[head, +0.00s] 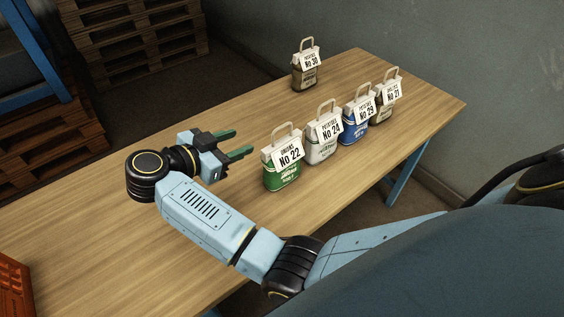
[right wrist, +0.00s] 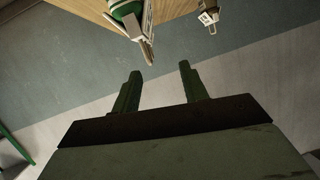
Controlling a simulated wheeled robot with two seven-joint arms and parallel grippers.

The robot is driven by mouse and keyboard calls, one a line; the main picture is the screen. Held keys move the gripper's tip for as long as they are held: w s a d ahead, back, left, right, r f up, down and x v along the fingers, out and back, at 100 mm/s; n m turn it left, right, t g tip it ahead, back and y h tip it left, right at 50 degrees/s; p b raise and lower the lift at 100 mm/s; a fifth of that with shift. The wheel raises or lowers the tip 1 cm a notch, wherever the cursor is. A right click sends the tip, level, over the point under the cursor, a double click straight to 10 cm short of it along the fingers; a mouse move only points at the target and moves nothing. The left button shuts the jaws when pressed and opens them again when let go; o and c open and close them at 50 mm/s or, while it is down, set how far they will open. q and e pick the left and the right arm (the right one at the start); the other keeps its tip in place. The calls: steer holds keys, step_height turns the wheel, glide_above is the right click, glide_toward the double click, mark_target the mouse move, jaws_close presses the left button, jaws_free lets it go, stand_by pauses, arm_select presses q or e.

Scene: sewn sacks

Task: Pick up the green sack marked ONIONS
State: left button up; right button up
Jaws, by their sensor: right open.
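The green sack (head: 282,176) bears a white tag reading ONIONS No 22 and has a loop handle on top. It stands upright on the wooden table (head: 180,268), at the near left end of a row of sacks. My right gripper (head: 230,143) is open and empty, to the left of the green sack and apart from it, fingers pointing right. In the right wrist view, the open fingers (right wrist: 160,88) show with a green and white sack (right wrist: 124,10) beyond them at the top, partly cut off. My left gripper is not in view.
Beside the green sack stand a white sack No 24 (head: 322,150), a blue sack No 29 (head: 354,131) and a brown sack No 27 (head: 383,112). Another brown sack No 30 (head: 304,77) stands apart at the back. The table's left part is mostly clear; a reddish crate (head: 14,290) sits lower left.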

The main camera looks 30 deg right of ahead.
mark_target(277, 143)
steer(key=shift+g+y, duration=0.3)
steer(key=shift+g, duration=0.6)
steer(key=x, duration=0.4)
steer(key=s+x, duration=0.1)
steer(key=x, duration=0.7)
steer(key=shift+s+d+f+b, duration=0.15)
steer(key=shift+s+f+b, duration=0.15)
steer(key=shift+f, duration=0.2)
jaws_close()
steer(key=shift+w, duration=0.1)
